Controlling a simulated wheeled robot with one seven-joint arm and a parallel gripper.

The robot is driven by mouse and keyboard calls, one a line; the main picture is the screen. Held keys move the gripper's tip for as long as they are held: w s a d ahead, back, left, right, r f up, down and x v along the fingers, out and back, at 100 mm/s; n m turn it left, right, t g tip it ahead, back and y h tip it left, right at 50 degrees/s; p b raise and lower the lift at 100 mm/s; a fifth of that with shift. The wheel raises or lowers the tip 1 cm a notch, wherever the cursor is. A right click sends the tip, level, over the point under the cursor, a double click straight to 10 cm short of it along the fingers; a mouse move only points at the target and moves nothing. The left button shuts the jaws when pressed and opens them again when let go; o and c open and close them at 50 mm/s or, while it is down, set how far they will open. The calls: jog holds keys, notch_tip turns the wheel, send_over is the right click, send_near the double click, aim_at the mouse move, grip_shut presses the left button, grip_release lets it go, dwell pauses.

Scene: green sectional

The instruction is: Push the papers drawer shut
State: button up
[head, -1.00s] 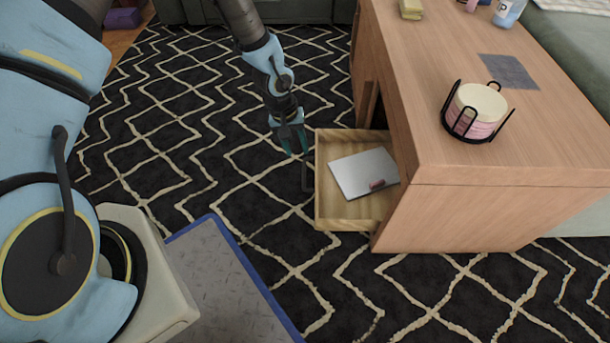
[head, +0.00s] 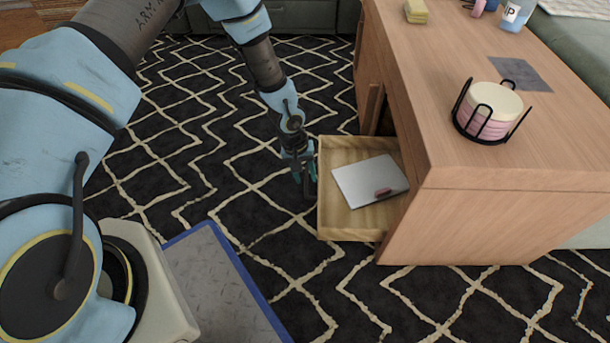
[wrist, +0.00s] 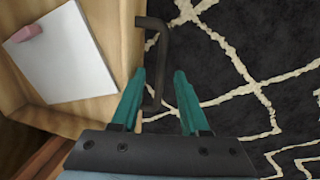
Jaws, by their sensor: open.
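The papers drawer (head: 368,226) is a light wooden drawer, pulled out from the near left side of the wooden table. A white paper stack (head: 362,177) with a small pink item (head: 382,193) on it lies inside. In the wrist view the drawer wall (wrist: 125,40) is at left, with the dark handle (wrist: 163,45) on its front. My gripper (head: 304,182) is open at the drawer front, beside the handle. In the wrist view its teal fingertips (wrist: 159,72) lie either side of the lower end of the handle. I cannot tell whether they touch it.
The table (head: 455,150) carries a wire holder with pink and cream coasters (head: 490,110), a grey sheet (head: 520,73), yellow sponge-like blocks (head: 415,11) and a bottle (head: 515,14). A black patterned rug (head: 215,120) covers the clear floor left of the drawer.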

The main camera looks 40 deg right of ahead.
grip_shut()
dwell(1.3)
